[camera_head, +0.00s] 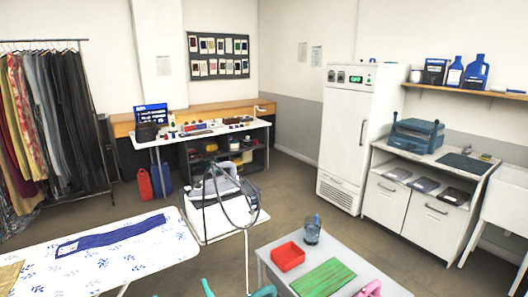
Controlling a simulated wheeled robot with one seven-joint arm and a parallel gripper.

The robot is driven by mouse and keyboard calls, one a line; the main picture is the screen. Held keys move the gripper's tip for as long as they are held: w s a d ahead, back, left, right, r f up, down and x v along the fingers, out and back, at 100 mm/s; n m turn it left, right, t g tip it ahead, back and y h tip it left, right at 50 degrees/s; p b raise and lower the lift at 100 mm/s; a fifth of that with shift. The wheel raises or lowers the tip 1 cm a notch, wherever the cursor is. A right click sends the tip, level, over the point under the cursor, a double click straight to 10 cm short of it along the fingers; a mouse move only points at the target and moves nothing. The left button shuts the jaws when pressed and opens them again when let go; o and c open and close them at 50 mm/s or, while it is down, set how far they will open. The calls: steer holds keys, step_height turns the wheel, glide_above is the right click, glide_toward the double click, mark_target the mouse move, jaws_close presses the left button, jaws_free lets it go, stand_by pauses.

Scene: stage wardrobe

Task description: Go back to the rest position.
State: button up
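The task names no other object.
An ironing board (145,262) with a blue cloth (112,236) fills the lower left. A small table (385,279) at the bottom bears a red tray (288,257), a green striped piece (323,278) and a glass (312,230). Behind are a steam station (222,187), a white cabinet (348,135) and open floor.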

steer(key=s+d+f+m+h, duration=0.4)
steer(key=s+d+f, duration=0.1)
steer(key=s+f, duration=0.3)
steer(key=s+d+f+m+h, duration=0.3)
steer(key=s+d+f+h, duration=0.15)
steer(key=s+f, duration=0.35)
steer(key=s+d+f, duration=0.1)
steer(key=s+d, duration=0.2)
steer(key=s, duration=0.3)
steer(key=s+d+f+n+g+h, duration=0.1)
steer(key=s+d+f, duration=0.1)
steer(key=s, duration=0.4)
steer(key=s+d+f+g, duration=0.1)
steer(key=s+d, duration=0.3)
steer(key=s, duration=0.3)
steer(key=shift+d+f+n, duration=0.15)
steer(key=shift+d+n, duration=0.2)
steer(key=shift+n, duration=0.05)
